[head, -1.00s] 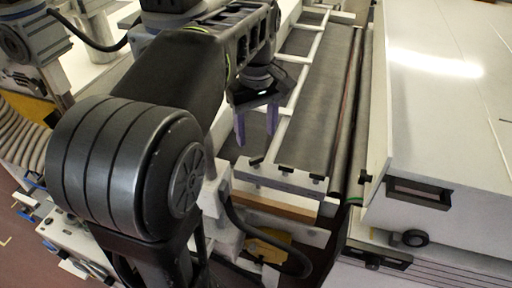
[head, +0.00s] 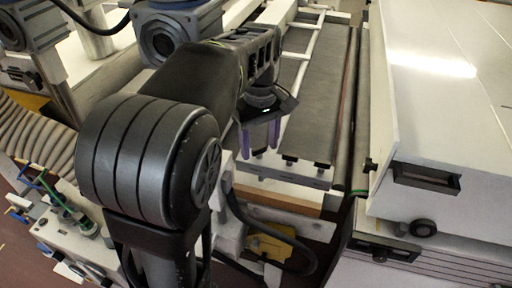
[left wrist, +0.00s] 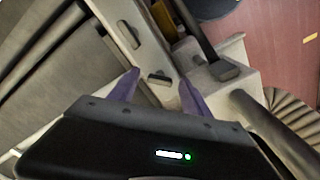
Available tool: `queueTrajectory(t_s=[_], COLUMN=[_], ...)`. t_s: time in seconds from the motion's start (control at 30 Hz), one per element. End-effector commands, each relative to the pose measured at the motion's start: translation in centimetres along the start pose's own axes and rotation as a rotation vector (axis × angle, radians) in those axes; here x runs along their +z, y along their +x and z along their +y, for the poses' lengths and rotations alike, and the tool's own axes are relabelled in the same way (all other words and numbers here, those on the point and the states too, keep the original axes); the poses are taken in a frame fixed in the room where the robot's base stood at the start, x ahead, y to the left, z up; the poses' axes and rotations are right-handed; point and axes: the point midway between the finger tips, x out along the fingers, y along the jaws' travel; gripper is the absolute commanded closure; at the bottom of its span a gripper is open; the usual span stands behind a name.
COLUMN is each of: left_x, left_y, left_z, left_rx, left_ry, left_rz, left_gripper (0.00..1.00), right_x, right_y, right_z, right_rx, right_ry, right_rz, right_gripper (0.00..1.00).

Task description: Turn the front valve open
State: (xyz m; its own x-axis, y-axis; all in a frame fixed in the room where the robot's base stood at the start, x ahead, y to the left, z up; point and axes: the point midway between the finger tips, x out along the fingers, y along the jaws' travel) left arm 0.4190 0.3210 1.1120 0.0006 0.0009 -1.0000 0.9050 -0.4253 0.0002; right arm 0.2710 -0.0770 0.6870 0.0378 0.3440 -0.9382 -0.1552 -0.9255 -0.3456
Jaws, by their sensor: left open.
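Small valve-like fittings with blue and green handles (head: 66,205) stand on a white panel (head: 62,235) at the lower left of the head view. I cannot tell which one is the front valve, or whether it is open or closed. My left gripper (head: 260,143) is over the near end of the conveyor, well to the right of these fittings. Its two purple fingers are apart with nothing between them. They also show in the left wrist view (left wrist: 157,82), above the conveyor's pale end frame. My right gripper is not in view.
A grey conveyor belt (head: 318,110) runs away from me, beside a large white housing (head: 435,110) on the right. A ribbed hose (head: 40,128) and grey motors (head: 165,38) are at the left. Red-brown floor (left wrist: 285,60) shows beyond the machine.

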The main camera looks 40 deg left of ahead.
Motion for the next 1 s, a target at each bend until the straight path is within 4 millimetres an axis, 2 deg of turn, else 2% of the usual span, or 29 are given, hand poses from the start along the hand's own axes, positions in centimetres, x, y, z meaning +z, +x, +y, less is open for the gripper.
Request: queueTrajectory(t_s=[0.17,0.83,1.0], left_x=[-0.02,-0.03,-0.04], left_y=[-0.08,-0.08,-0.07], left_z=[-0.03,-0.03,-0.03], left_rx=[0.000,0.000,0.000], left_ry=[-0.001,0.000,-0.001], left_rz=[0.000,0.000,0.000], left_gripper=[0.44,0.98,1.00], right_x=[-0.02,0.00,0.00], right_y=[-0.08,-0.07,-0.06], right_z=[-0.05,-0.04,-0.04], right_rx=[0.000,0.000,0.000], right_ry=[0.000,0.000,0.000], right_rz=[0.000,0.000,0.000], right_gripper=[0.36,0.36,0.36])
